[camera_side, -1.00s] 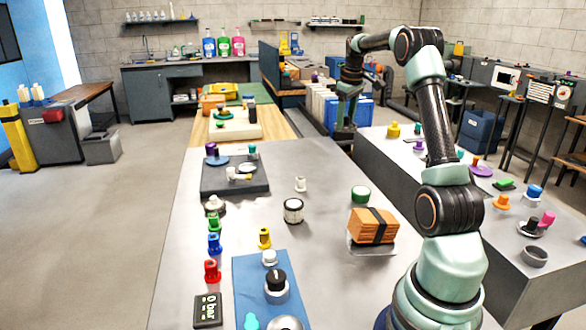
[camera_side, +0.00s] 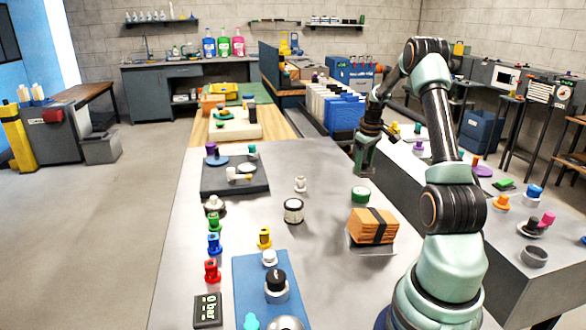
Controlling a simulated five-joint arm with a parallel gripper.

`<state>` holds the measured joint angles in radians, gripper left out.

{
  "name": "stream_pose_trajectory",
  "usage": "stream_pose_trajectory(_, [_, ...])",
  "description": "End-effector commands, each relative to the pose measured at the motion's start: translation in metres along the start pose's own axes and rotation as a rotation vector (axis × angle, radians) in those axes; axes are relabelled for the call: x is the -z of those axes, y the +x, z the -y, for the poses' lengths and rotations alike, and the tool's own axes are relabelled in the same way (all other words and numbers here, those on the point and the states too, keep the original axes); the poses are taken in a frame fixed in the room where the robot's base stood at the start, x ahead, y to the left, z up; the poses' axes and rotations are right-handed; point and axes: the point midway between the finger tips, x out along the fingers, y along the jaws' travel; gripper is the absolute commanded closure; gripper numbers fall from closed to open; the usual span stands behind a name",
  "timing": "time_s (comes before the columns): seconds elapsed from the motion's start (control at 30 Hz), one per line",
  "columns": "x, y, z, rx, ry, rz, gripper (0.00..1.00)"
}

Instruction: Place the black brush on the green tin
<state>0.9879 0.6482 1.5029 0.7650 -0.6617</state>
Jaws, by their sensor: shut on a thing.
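The green tin (camera_side: 360,195), a low round tin with a green top and pale side, stands on the grey table right of the middle. My gripper (camera_side: 365,168) points down just above and behind it in the picture, apart from it as far as I can tell. It is shut on a small dark thing, which fits the black brush, but the fingers mostly hide it and its shape is unclear.
An orange strapped bundle (camera_side: 373,226) stands in front of the tin, and a white-and-black jar (camera_side: 293,211) to its left. A small white piece (camera_side: 300,184) is behind that jar. A dark tray (camera_side: 235,188) lies farther left. A blue mat (camera_side: 262,300) with several items lies in front.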

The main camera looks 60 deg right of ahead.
Motion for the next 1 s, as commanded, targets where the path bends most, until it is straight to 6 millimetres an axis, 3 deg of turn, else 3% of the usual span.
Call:
stream_pose_trajectory(0.5, [-0.009,0.053,0.007,0.000,0.000,0.000,1.00])
stream_pose_trajectory(0.9, [-0.010,0.057,0.008,-0.001,0.000,-0.001,1.00])
stream_pose_trajectory(0.93, [-0.010,0.057,0.008,-0.001,0.000,-0.001,0.42])
stream_pose_trajectory(1.0, [-0.010,0.057,0.008,-0.001,0.000,-0.001,0.16])
